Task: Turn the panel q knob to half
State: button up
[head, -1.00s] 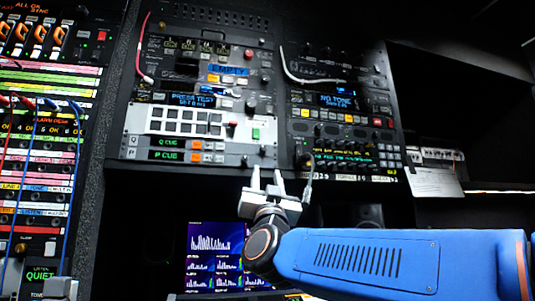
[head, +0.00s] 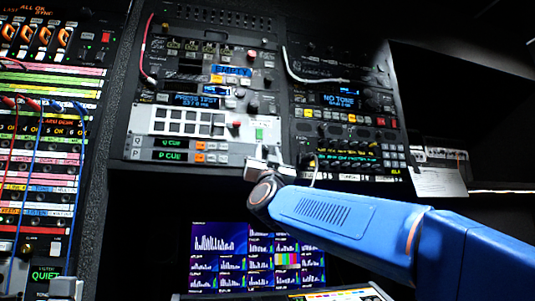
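The Q panel (head: 180,143) is a slim strip with a green "Q CUE" display and small orange and white buttons. It sits just above a matching P panel (head: 172,156) with a "P CUE" display. My gripper (head: 268,154) is in front of the right end of these strips, pointing into the rack. I cannot make out the Q panel's knob; the gripper covers the area at the strip's right end. The fingers are foreshortened and small, so their gap and any contact are unclear.
A white button pad (head: 185,122) is above the Q panel. A keypad unit (head: 350,155) is close on the right. Below is a dark recess with a monitor (head: 255,258). A patch bay with hanging cables (head: 30,170) is at left.

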jog(key=shift+c, duration=0.7)
grip_shut()
jog(key=shift+a+m+h, duration=0.1)
jog(key=shift+m+h, duration=0.4)
jog(key=m+h, duration=0.2)
jog(key=m+g+h, duration=0.1)
jog(key=m+h, duration=0.2)
jog(key=m+g+h, duration=0.1)
jog(key=m+h, duration=0.1)
jog(key=m, duration=0.1)
jog(key=shift+s+a+r, duration=0.1)
jog(key=shift+a, duration=0.3)
jog(key=shift+a+r+m+g+h, duration=0.15)
jog(key=shift+m+g+h, duration=0.85)
jog(key=shift+m, duration=0.75)
jog(key=shift+r+m+g+h, duration=0.1)
jog(key=shift+m+g+h, duration=0.9)
jog(key=shift+m, duration=0.75)
